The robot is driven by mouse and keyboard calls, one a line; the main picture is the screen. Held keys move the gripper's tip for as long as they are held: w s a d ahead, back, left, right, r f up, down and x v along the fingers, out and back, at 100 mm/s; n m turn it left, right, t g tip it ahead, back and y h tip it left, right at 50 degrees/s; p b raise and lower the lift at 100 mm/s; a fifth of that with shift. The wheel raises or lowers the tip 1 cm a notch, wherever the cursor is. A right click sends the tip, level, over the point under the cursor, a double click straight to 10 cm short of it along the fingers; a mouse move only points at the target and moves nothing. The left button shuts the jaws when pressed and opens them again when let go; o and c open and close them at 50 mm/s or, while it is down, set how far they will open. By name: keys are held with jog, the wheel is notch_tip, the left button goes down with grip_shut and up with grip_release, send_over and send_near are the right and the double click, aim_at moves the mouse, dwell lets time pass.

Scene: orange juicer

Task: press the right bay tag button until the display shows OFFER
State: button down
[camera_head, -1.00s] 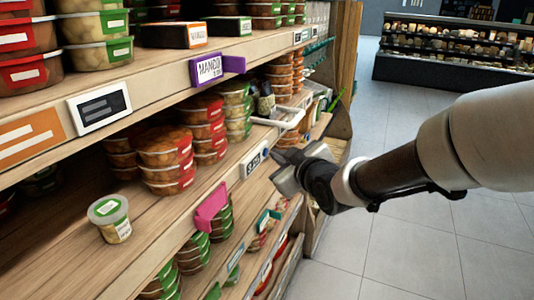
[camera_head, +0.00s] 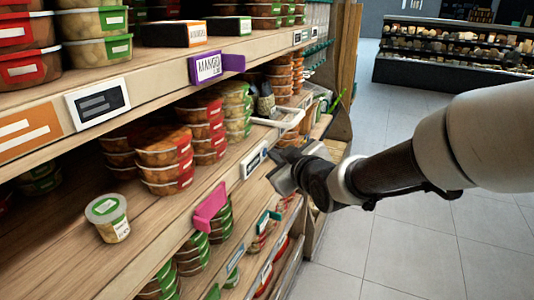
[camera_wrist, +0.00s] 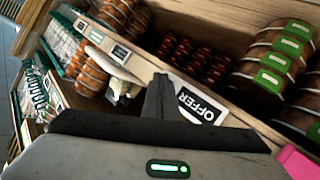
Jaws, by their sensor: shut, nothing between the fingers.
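The tag on the middle shelf edge (camera_head: 253,160) is white with a dark panel in the head view; its text is too small to read there. My gripper (camera_head: 281,172) is shut and empty, close in front of the tag's right end. In the wrist view its fingers (camera_wrist: 158,92) stand right beside the display. I cannot make out the button, which seems hidden behind the fingers, and I cannot tell whether they touch it.
A pink tag holder (camera_head: 210,207) sticks out of the shelf edge to the left. A white scoop-like handle (camera_head: 287,122) juts out above and behind my gripper. Stacked tubs (camera_head: 165,160) fill the shelf. The aisle floor (camera_head: 400,240) at right is clear.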

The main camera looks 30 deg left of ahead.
jog(key=shift+d, duration=0.8)
jog(key=shift+w+d+p, duration=0.15)
jog(key=shift+d+p, duration=0.55)
jog(key=shift+d, duration=0.55)
jog(key=shift+w+d+p, duration=0.15)
jog(key=shift+d+p, duration=0.55)
jog(key=shift+d, duration=0.55)
jog(key=d+p, duration=0.2)
jog(key=d, duration=0.4)
jog(key=shift+w, duration=0.35)
